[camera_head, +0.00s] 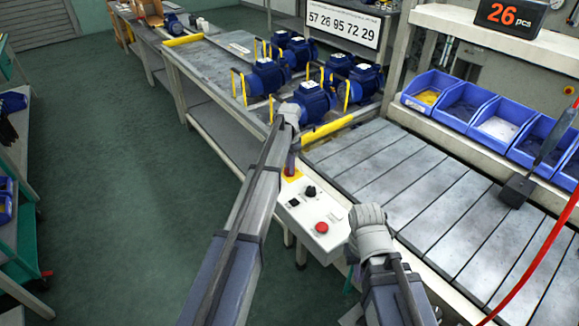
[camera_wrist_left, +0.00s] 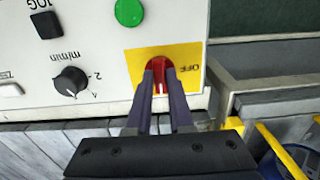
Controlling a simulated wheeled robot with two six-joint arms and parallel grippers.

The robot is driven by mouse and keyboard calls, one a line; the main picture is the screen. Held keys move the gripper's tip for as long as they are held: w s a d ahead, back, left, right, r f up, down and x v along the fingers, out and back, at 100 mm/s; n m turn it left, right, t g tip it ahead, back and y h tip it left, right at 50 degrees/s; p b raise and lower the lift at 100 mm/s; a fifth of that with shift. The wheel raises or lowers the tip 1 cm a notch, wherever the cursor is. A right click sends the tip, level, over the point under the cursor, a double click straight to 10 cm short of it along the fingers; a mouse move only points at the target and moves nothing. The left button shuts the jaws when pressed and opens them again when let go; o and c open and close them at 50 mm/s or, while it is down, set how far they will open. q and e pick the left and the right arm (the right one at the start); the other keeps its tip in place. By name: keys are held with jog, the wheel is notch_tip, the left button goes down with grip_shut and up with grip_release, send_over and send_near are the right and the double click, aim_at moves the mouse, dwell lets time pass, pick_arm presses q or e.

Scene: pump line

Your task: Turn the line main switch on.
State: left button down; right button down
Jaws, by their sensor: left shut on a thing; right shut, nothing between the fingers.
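The line main switch (camera_wrist_left: 160,78) is a red rotary handle on a yellow plate (camera_wrist_left: 139,60). In the left wrist view the handle points up and down the picture, and the word OFF shows to its right. My left gripper (camera_wrist_left: 160,92) is shut on the handle, one finger on each side. The fingers hide part of the handle and the lower plate. In the head view the yellow plate (camera_head: 293,177) shows at the far end of the control panel, below my left gripper (camera_head: 291,168). My right gripper (camera_head: 371,238) is beside the panel's right edge; its fingers are mostly hidden.
The white control panel (camera_head: 312,239) carries a black knob (camera_head: 310,191), a red button (camera_head: 321,227) and a green button (camera_wrist_left: 129,12). Blue pumps (camera_head: 268,77) stand beyond it. A slatted conveyor (camera_head: 430,185) and blue bins (camera_head: 495,118) lie to the right. Open floor is left.

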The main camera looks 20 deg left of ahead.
pick_arm(q)
jog(key=c, duration=0.8)
grip_release()
notch_tip(320, 180, up, 8)
jog(key=p, duration=0.8)
jog(key=shift+f, duration=0.1)
jog(key=s+d+n, duration=0.1)
jog(key=s+d, duration=0.4)
jog(key=s, duration=0.7)
jog(key=s+d+n, duration=0.1)
jog(key=s+d, duration=0.5)
jog(key=s, duration=0.6)
jog(key=s+d+n+y, duration=0.1)
jog(key=s+d, duration=0.4)
jog(key=s, duration=0.7)
jog(key=shift+d+n, duration=0.25)
jog(key=shift+n, duration=0.25)
